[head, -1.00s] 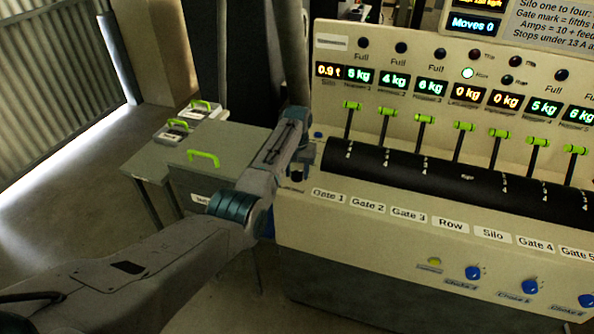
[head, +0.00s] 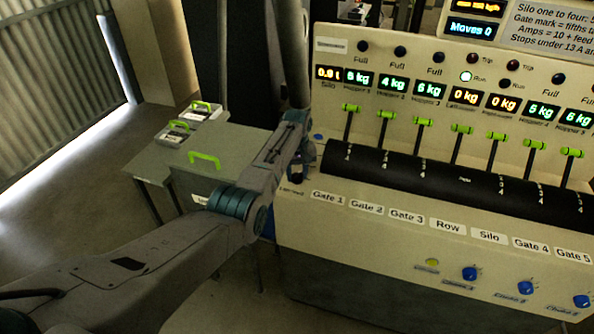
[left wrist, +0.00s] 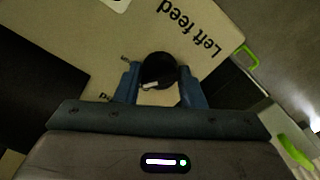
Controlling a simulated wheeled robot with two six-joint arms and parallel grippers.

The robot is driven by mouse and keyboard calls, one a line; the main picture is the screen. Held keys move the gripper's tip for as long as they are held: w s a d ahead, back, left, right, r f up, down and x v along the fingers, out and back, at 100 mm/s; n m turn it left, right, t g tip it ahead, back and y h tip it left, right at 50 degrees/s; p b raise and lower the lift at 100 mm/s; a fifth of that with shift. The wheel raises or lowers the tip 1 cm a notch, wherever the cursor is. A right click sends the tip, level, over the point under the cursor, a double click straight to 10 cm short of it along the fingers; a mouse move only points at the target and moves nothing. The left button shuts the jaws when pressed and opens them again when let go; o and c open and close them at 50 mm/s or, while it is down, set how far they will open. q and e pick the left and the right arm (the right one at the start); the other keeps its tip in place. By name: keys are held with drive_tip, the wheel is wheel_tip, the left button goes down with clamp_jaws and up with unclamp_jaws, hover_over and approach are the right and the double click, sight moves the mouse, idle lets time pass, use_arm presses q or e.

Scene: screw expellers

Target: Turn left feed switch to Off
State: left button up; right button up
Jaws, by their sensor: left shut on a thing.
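The left feed switch (left wrist: 158,68) is a round black knob with a white pointer mark, seen in the left wrist view. The printed words "Left feed" (left wrist: 190,30) are on the cream panel above it. My left gripper (left wrist: 160,88) has its blue fingers on either side of the knob and is shut on it. The white mark shows at the knob's lower left. Small position labels lie left of the knob, too small or covered to read. In the head view my left gripper (head: 307,160) is at the console's left end, and the switch is hidden. My right gripper is not in view.
The console has green-tipped gate levers (head: 420,122) in a row and blue choke knobs (head: 470,273) low on its front. A grey cabinet with a green handle (head: 204,159) stands to the left. Open floor (head: 75,200) lies by the corrugated wall.

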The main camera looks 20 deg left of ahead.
sight(297, 174)
use_arm(q)
drive_tip(key=n+p, duration=0.1)
drive_tip(key=n, duration=0.2)
drive_tip(key=shift+r+n, duration=0.1)
drive_tip(key=shift+n, duration=1.9)
drive_tip(key=o, duration=1)
wheel_tip(297, 174, up, 11)
drive_tip(key=shift+f+b, duration=0.1)
drive_tip(key=shift+b, duration=0.8)
drive_tip(key=shift+f, duration=0.1)
